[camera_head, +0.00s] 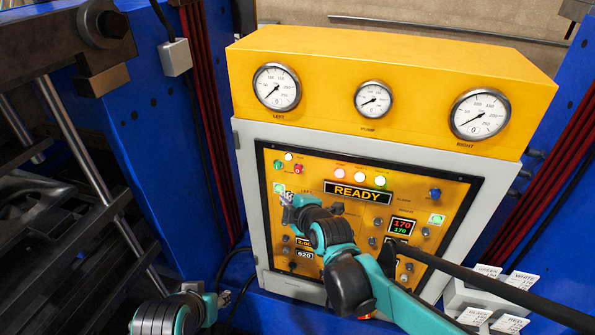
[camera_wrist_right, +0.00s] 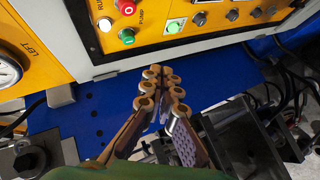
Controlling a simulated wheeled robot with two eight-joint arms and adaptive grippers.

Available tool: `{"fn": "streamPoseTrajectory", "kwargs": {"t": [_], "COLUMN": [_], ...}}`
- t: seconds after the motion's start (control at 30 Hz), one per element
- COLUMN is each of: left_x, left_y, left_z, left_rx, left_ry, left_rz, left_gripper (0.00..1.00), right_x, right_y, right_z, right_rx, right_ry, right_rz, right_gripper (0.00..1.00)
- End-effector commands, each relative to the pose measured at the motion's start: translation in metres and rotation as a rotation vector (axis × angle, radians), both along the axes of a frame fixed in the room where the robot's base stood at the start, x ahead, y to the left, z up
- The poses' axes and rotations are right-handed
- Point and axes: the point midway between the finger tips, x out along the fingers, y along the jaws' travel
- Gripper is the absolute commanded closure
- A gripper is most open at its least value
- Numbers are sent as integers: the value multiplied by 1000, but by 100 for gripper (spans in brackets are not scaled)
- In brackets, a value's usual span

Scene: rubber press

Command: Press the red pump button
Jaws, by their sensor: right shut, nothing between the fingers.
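The red pump button (camera_head: 299,169) is at the upper left of the orange control panel, right of a green button (camera_head: 277,164). In the right wrist view the red button (camera_wrist_right: 125,6) is at the top edge, marked 0, with the green button (camera_wrist_right: 127,37) below it. My right gripper (camera_head: 287,204) is just below these buttons, near the panel's left edge. In the wrist view its fingers (camera_wrist_right: 161,75) are together and empty, pointing toward the panel's edge, apart from the red button. My left gripper (camera_head: 222,298) is low at the left; its fingers are too small to read.
The panel (camera_head: 468,190) has a READY display (camera_head: 357,194), lamps, knobs and lit green buttons. A yellow gauge box (camera_head: 420,60) juts out above it. Blue press columns (camera_head: 150,100) stand on both sides. A black bar (camera_head: 500,290) crosses the lower right, near labelled white switches (camera_head: 523,280).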

Motion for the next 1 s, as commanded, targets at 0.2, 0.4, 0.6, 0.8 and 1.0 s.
{"fn": "streamPoseTrajectory", "kwargs": {"t": [0.2,0.4,0.6,0.8,1.0], "left_x": [0,0,0,0,0], "left_y": [0,0,0,0,0], "left_z": [-5,-8,-12,-12,-12], "left_rx": [0,0,0,0,0], "left_ry": [0,0,0,0,0], "left_rz": [0,0,0,0,0], "left_gripper": [60,60,60,60,60], "right_x": [29,55,71,76,76], "right_y": [-10,-19,-24,-25,-25], "right_z": [-1,-1,0,0,0], "right_rx": [2,2,1,2,2], "right_ry": [1,0,0,0,1], "right_rz": [-3,-3,-2,-1,-1], "right_gripper": [100,100,100,100,100]}}
